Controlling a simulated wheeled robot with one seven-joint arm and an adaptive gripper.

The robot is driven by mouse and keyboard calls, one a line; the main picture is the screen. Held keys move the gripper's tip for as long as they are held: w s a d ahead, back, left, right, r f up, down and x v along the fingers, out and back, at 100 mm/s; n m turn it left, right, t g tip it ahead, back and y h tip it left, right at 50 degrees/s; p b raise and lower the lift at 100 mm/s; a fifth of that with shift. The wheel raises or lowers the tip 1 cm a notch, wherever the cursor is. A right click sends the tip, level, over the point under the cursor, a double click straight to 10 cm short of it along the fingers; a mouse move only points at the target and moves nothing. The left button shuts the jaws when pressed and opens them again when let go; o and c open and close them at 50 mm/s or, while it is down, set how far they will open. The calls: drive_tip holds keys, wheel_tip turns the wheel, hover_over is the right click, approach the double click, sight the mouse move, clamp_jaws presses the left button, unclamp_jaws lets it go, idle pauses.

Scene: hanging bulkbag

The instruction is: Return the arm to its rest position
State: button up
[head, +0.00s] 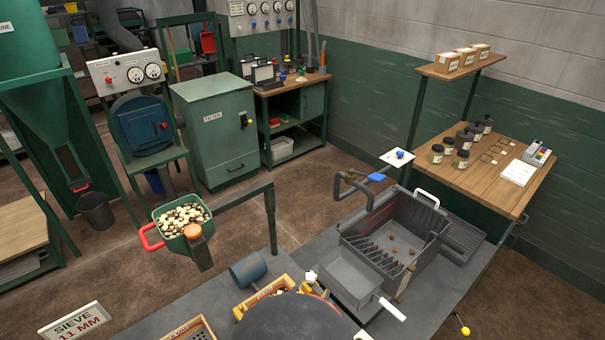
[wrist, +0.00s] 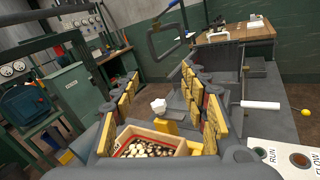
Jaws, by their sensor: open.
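My gripper (wrist: 160,75) is open in the wrist view, its two yellow-padded fingers wide apart. Nothing is held between them. A wooden tray (wrist: 185,148) of pale and dark pebbles lies below, seen between the fingers. The same tray (head: 248,303) shows at the bottom of the head view, partly hidden by a dark rounded part of my arm. A white knob (wrist: 158,104) on a yellow piece stands beyond the tray, apart from the fingers as far as I can tell.
A green basket of pebbles (head: 167,224) with a red handle sits by a dark post and bar (head: 230,198). A grey sink-like trough (head: 418,222) with a white lever (head: 392,309) stands right. A blue-grey cylinder (head: 249,269) lies beside the tray.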

drive_tip(key=d+r+m+g+h, duration=0.2)
drive_tip(key=d+m+g+h, duration=0.15)
drive_tip(key=d, duration=0.25)
drive_tip(key=d+r+m+g+h, duration=0.2)
drive_tip(key=d+r+m, duration=0.15)
drive_tip(key=d, duration=0.25)
drive_tip(key=s+d+r+m+g+y, duration=0.2)
drive_tip(key=s+d+m+g+y, duration=0.1)
drive_tip(key=s+d+m+g, duration=0.8)
drive_tip(key=s+a+r+m+t+y, duration=0.3)
drive_tip(key=a+r+m+t+y, duration=0.2)
drive_tip(key=r+m+y, duration=0.3)
wheel_tip(320, 180, up, 2)
drive_tip(key=m, duration=0.3)
drive_tip(key=shift+a, duration=0.2)
